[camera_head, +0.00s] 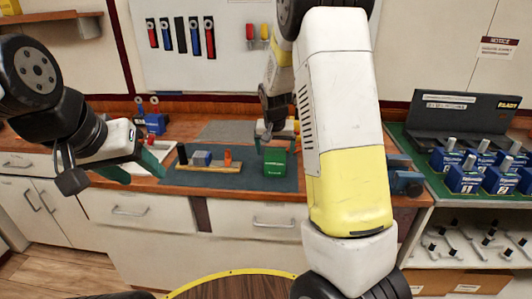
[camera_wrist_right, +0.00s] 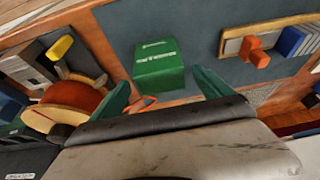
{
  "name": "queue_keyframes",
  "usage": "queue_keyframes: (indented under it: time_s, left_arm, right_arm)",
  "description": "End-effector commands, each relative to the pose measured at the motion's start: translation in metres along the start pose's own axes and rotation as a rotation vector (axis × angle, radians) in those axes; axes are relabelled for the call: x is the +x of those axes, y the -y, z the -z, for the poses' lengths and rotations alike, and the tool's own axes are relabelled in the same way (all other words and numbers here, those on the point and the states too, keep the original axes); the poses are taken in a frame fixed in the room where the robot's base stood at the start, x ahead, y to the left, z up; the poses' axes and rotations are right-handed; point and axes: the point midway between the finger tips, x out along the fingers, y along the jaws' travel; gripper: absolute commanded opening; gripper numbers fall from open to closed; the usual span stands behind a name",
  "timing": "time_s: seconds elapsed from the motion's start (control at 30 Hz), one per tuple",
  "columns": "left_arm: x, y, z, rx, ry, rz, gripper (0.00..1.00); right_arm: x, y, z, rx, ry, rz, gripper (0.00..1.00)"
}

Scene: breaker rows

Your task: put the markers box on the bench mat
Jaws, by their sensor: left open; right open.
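The markers box, a green box (camera_head: 275,163) with white lettering too small to read, sits upright on the dark blue-grey bench mat (camera_head: 221,184), near the mat's right part. It also shows in the right wrist view (camera_wrist_right: 158,66), with the mat (camera_wrist_right: 205,38) around it. My right gripper (camera_head: 277,142) is open just behind the box. In the right wrist view its green fingers (camera_wrist_right: 163,92) are spread, with the box beyond their tips and not between them. My left gripper (camera_head: 138,168) is open and empty at the bench's left front edge.
A wooden strip (camera_head: 208,167) with blue, black and orange pieces lies on the mat left of the box. A red-brown round thing (camera_wrist_right: 70,100) lies beside the mat in the right wrist view. Blue breakers (camera_head: 465,175) stand on the green shelf at right.

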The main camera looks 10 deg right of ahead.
Motion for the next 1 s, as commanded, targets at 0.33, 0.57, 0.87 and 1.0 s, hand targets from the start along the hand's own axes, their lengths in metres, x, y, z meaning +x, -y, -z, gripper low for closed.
queue_keyframes:
  time_s: [0.33,0.57,0.87,1.0]
  left_arm:
    - [0.000,0.000,0.000,0.000,0.000,0.000,0.53]
    - [0.000,0.000,0.000,0.000,0.000,0.000,0.53]
    - [0.000,0.000,0.000,0.000,0.000,0.000,0.53]
    - [0.000,0.000,0.000,0.000,0.000,0.000,0.53]
  right_arm:
    - [-0.047,-0.001,-0.001,0.001,0.001,0.004,0.90]
    - [-0.108,-0.012,-0.029,0.001,0.008,0.107,0.90]
    - [-0.228,-0.032,-0.125,-0.115,-0.043,0.281,0.90]
    - [-0.261,-0.038,-0.173,-0.186,-0.087,0.311,0.90]
